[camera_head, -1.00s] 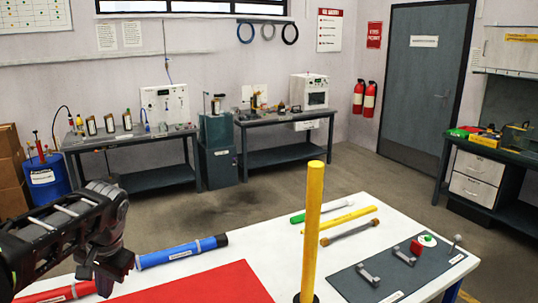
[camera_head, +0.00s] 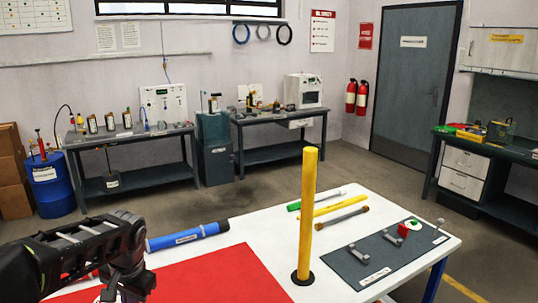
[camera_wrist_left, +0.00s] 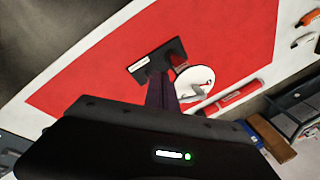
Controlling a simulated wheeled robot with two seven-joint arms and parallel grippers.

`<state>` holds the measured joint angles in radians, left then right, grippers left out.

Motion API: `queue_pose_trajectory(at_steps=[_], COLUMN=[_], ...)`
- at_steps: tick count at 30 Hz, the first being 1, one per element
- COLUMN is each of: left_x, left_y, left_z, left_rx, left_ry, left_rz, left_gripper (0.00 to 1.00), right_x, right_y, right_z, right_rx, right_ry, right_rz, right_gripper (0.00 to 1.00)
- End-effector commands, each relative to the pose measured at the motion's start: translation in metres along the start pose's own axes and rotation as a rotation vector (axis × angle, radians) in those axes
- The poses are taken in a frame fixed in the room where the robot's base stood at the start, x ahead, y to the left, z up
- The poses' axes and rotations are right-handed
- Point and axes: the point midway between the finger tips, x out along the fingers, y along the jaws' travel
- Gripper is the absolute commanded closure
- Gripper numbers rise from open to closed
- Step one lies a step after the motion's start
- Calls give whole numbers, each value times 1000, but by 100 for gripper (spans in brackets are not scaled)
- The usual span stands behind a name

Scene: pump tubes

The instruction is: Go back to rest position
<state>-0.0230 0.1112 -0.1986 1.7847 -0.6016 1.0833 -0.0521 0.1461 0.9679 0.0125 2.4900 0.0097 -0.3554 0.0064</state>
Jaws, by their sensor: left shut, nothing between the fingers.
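My left gripper (camera_head: 130,288) is at the lower left of the head view, over the near left part of the white table, with its fingers pointing down. It is shut and empty; its dark fingers also show in the left wrist view (camera_wrist_left: 161,92). Below it in the wrist view lie a red mat (camera_wrist_left: 110,65), a dark labelled plate (camera_wrist_left: 143,64) and a white disc (camera_wrist_left: 197,76). A red tube (camera_wrist_left: 230,100) lies beside the disc. My right gripper is out of view.
A yellow tube (camera_head: 308,205) stands upright on the white table (camera_head: 260,248). A grey board (camera_head: 372,265) with brackets is at the right.

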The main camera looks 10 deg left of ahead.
Motion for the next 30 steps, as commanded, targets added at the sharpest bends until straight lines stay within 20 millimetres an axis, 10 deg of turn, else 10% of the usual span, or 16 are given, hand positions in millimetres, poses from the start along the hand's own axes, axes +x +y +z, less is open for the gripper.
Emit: queue_pose_trajectory(at_steps=[8, 13, 21, 30], left_x=[75, 146, 233, 258], left_y=[86, 182, 336, 415], left_z=[-12, 5, 96, 212], left_rx=[60, 68, -74, -274], left_ry=[16, 15, -29, -114], left_rz=[136, 292, 525, 586], left_gripper=[100, 100, 100, 100], right_x=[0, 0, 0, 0], right_y=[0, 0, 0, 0], right_z=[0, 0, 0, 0], right_rx=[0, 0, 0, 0], right_ry=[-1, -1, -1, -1], right_rz=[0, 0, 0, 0], right_gripper=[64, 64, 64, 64])
